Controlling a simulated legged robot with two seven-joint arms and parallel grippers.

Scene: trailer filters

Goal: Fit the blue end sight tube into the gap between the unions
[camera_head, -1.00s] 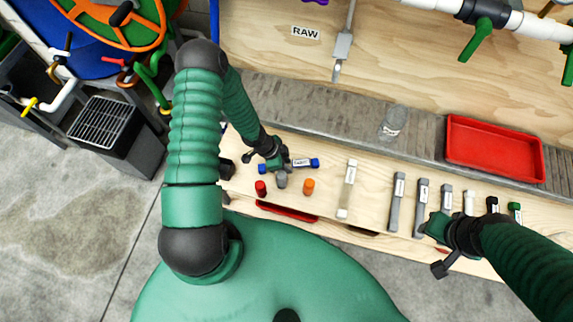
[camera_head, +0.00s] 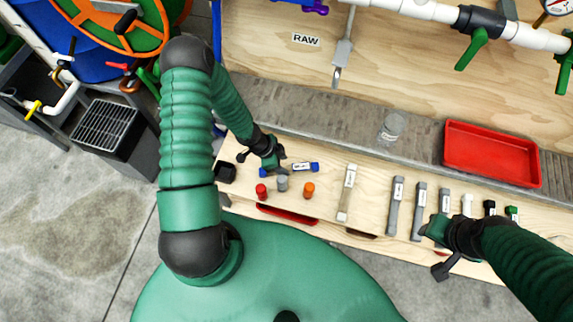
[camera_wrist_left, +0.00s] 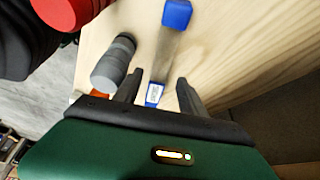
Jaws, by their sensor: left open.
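The blue end sight tube (camera_head: 306,167) lies on the wooden bench top, with blue ends and a white label; its middle is partly hidden by my left gripper (camera_head: 274,167). In the left wrist view the tube (camera_wrist_left: 177,16) runs between the two fingers of the open left gripper (camera_wrist_left: 157,86), one finger on each side. I cannot tell whether either finger touches it. My right gripper (camera_head: 432,234) is over the grey parts at the right of the bench; its fingers are not clear. I cannot make out the gap between the unions.
Several long parts lie to the right. A red tray (camera_head: 492,152) and a clear jar (camera_head: 391,127) are behind. White piping (camera_head: 420,12) crosses the back board.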

